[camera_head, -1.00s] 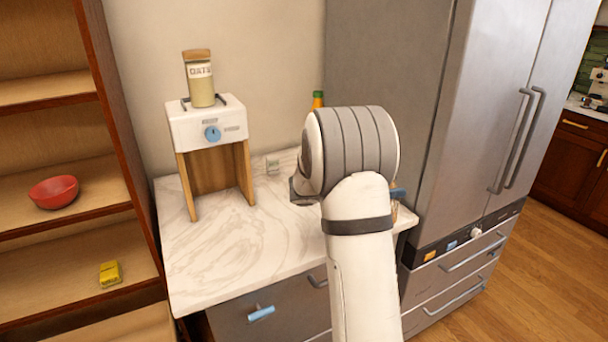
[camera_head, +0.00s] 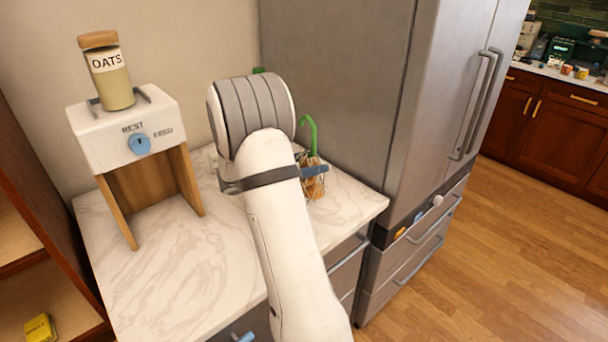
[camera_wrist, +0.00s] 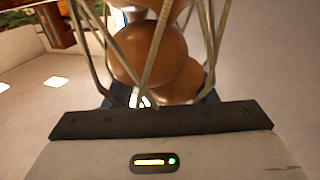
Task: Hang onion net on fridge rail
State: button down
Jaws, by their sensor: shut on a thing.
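The onion net (camera_head: 313,186), brown onions in pale mesh with a green hooked handle (camera_head: 311,130), is upright over the right end of the counter. In the wrist view the onions (camera_wrist: 157,52) and their net strands fill the space before my palm. My gripper (camera_head: 314,170) is shut on the onion net; a blue jaw part shows across it, and my arm hides the rest. I cannot tell whether the net's bottom touches the counter. The fridge (camera_head: 345,75) stands just right of it, with a dark strip (camera_head: 400,236) and drawer bars (camera_head: 437,220) low on its front.
The marble counter (camera_head: 160,265) is largely clear in front. A white-topped dispenser (camera_head: 105,130) with an oats jar (camera_head: 110,75) stands at its left. A wooden shelf (camera_head: 45,170) is at the far left. The wood floor (camera_head: 500,260) is open to the right.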

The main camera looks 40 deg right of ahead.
jog(key=shift+f, duration=2.2)
jog(key=shift+s, duration=0.1)
jog(key=shift+f, duration=0.15)
jog(key=c, duration=0.6)
grip_release()
jog(key=b+v, duration=0.2)
jog(key=v, duration=1)
